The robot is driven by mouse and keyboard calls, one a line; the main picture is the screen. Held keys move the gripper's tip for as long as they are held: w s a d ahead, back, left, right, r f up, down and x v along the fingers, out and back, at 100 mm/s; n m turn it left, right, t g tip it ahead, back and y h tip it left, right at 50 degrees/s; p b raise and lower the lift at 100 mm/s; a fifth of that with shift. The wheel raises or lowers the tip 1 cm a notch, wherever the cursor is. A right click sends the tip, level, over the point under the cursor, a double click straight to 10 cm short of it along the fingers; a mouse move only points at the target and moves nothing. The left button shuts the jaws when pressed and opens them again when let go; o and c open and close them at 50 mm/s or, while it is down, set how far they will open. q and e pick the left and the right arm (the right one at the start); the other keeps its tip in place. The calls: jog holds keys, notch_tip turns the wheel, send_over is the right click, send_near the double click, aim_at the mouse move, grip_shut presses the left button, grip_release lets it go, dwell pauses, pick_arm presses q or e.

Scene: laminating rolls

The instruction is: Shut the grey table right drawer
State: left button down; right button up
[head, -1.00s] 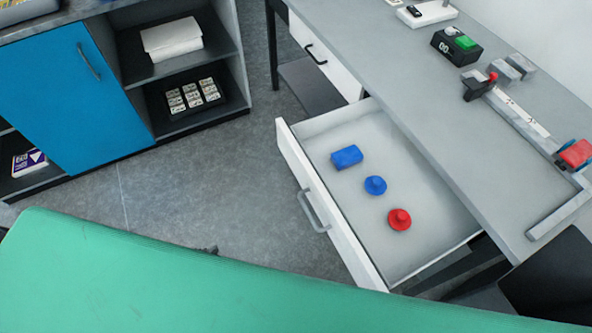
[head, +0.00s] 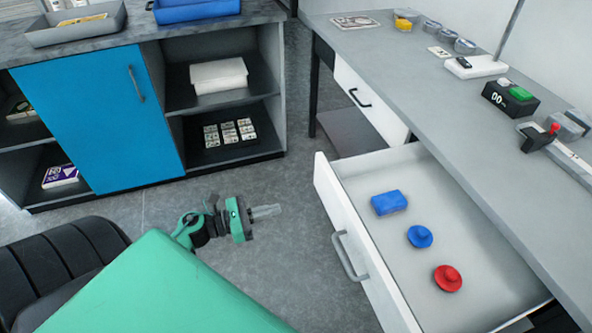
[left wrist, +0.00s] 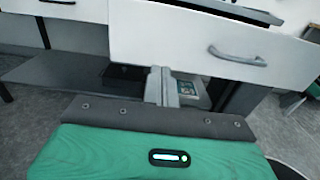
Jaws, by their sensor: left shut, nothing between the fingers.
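The grey table (head: 465,130) runs along the right of the head view. Its right drawer (head: 335,205) is pulled far out, with a grey bar handle (head: 347,258) on its white front. My left gripper (head: 268,211) is shut and empty, in the air left of the drawer front, apart from it in the head view. In the left wrist view, the shut fingers (left wrist: 158,82) point toward the drawer front (left wrist: 190,40), left of the handle (left wrist: 237,57); contact cannot be told. My right gripper is not in view.
Inside the drawer lie a blue block (head: 389,202), a blue round piece (head: 420,237) and a red round piece (head: 448,278). Another white drawer (head: 372,98) further back looks shut. A cabinet with a blue door (head: 98,120) stands left. Clear floor lies between.

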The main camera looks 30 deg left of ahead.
aim_at(328, 196)
pick_arm(q)
jog(key=p+x, duration=0.2)
jog(key=x, duration=1)
jog(key=shift+w+d, duration=0.3)
jog(key=shift+w, duration=0.1)
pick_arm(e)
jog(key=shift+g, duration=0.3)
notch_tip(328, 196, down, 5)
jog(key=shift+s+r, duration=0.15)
pick_arm(q)
jog(key=shift+w, duration=0.1)
